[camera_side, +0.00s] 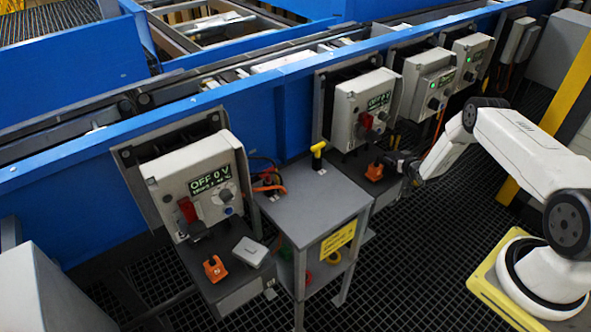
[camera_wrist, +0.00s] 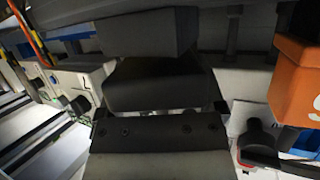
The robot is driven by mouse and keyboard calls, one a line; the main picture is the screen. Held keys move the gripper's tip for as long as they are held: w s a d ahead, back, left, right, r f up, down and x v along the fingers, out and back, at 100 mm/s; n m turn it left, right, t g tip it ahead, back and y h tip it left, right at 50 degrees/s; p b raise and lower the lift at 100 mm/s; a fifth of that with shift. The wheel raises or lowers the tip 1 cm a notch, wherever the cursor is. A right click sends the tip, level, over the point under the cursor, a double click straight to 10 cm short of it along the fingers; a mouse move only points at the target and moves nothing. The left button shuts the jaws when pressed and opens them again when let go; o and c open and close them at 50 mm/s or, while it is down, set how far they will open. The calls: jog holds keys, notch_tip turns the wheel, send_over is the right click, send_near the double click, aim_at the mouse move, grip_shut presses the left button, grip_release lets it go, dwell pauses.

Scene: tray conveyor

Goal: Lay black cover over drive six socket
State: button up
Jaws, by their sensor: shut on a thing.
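My gripper (camera_side: 405,164) is at the end of the white arm, low in front of a grey drive box (camera_side: 361,108) in the side view. It is shut on a dark block that appears to be the black cover (camera_wrist: 153,88), in the middle of the wrist view. An orange plug block (camera_side: 375,172) stands on the shelf below that drive box, left of my gripper. An orange block with part of a white mark (camera_wrist: 296,80) is at the right of the wrist view. The socket cannot be made out, and I cannot tell whether the cover touches anything.
Another drive box (camera_side: 205,188) at left reads OFF 0 V, with an orange block (camera_side: 214,268) and a pale block (camera_side: 250,251) below. A grey table (camera_side: 308,205) with a yellow T-handle (camera_side: 318,153) stands between. Two more boxes with green lights are farther right.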

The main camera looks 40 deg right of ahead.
jog(key=shift+f, duration=0.35)
jog(key=o, duration=1)
jog(key=shift+c, duration=0.2)
jog(key=shift+s+a, duration=0.1)
jog(key=shift+s, duration=0.05)
jog(key=v, duration=0.7)
jog(key=shift+s, duration=0.15)
jog(key=shift+r, duration=0.2)
